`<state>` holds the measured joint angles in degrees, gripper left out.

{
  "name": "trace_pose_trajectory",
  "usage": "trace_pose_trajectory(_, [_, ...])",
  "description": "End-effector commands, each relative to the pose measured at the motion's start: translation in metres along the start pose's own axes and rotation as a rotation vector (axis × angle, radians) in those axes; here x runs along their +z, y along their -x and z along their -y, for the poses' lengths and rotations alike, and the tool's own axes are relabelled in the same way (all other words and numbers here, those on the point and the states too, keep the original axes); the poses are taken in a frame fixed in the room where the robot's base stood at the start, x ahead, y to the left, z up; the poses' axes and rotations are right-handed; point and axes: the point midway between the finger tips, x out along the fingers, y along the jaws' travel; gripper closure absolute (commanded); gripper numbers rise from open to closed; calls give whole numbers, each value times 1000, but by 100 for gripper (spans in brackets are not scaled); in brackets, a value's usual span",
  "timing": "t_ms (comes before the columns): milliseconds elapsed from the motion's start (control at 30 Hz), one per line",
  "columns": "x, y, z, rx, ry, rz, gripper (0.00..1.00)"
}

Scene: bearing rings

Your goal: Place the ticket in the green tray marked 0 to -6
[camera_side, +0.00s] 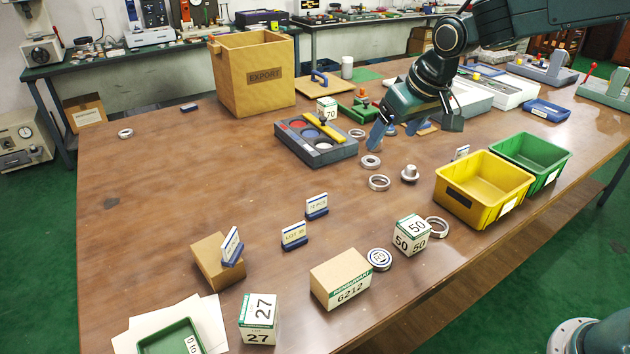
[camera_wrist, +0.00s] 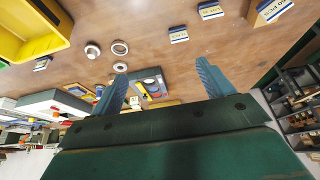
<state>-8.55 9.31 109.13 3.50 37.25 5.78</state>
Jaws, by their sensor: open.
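The green tray (camera_side: 165,342) with a label reading "0 to" lies on white sheets at the front left corner, partly cut off by the frame. Several white tickets stand in blue holders: one (camera_side: 231,246) tilted on a small cardboard box, one reading LOT (camera_side: 294,236), one reading 12 PCS (camera_side: 317,206), and one (camera_side: 460,152) behind the yellow bin. Which one is meant I cannot tell. Tickets also show in the wrist view (camera_wrist: 179,35). My gripper (camera_side: 410,132) is open and empty over the back of the table, apart from the tickets; its fingers show in the wrist view (camera_wrist: 161,78).
A yellow bin (camera_side: 462,198) and a green bin (camera_side: 552,175) stand at the right. A grey case (camera_side: 318,151), bearing rings (camera_side: 379,183) and an EXPORT carton (camera_side: 235,88) are at the back. Number cubes (camera_side: 259,318) and a labelled box (camera_side: 341,280) stand in front. The left-middle table is mostly clear.

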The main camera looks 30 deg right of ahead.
Motion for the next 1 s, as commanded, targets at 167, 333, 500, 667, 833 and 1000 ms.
trace_pose_trajectory(167, [-22, -44, 15, 2, 5, 14, 20])
trace_pose_trajectory(333, [-37, -88, 28, 4, 6, 23, 20])
trace_pose_trajectory(500, [-47, -132, 42, 6, 11, 30, 20])
trace_pose_trajectory(667, [-52, -162, 52, 7, 13, 32, 20])
trace_pose_trajectory(833, [-53, -176, 56, 8, 14, 33, 20])
trace_pose_trajectory(1000, [-53, -178, 57, 8, 13, 33, 20])
